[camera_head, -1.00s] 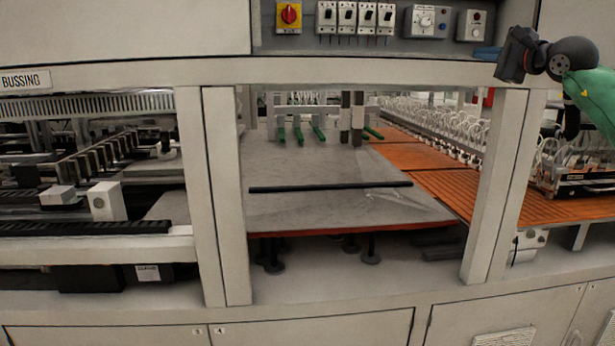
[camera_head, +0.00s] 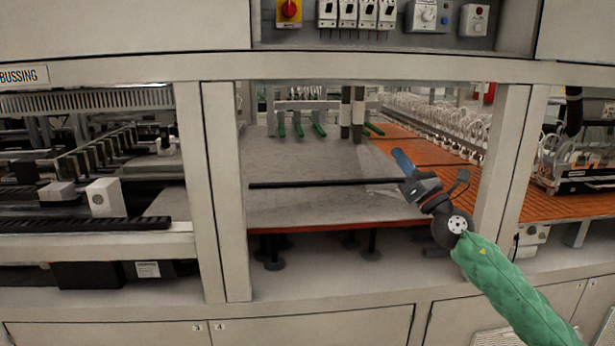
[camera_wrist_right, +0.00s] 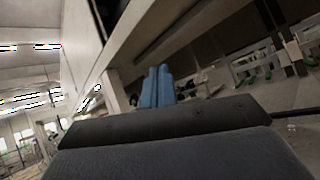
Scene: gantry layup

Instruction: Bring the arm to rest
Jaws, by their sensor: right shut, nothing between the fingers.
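My right arm in its green sleeve comes in from the lower right in the head view. My right gripper (camera_head: 402,160) has blue fingers, shut with nothing between them, pointing up and left. It appears in front of the window opening, over the right part of the grey sheet (camera_head: 300,206) and near the right end of the black bar (camera_head: 320,183). I cannot tell how far it is from them. In the right wrist view the two blue fingers (camera_wrist_right: 157,88) lie side by side, touching. My left gripper is not in view.
A pale frame post (camera_head: 503,165) stands just right of my right gripper, and a beam (camera_head: 380,68) runs above it. An orange ribbed surface (camera_head: 450,180) lies behind. Cabinet doors (camera_head: 310,328) are below. Switches (camera_head: 357,14) sit on the panel above.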

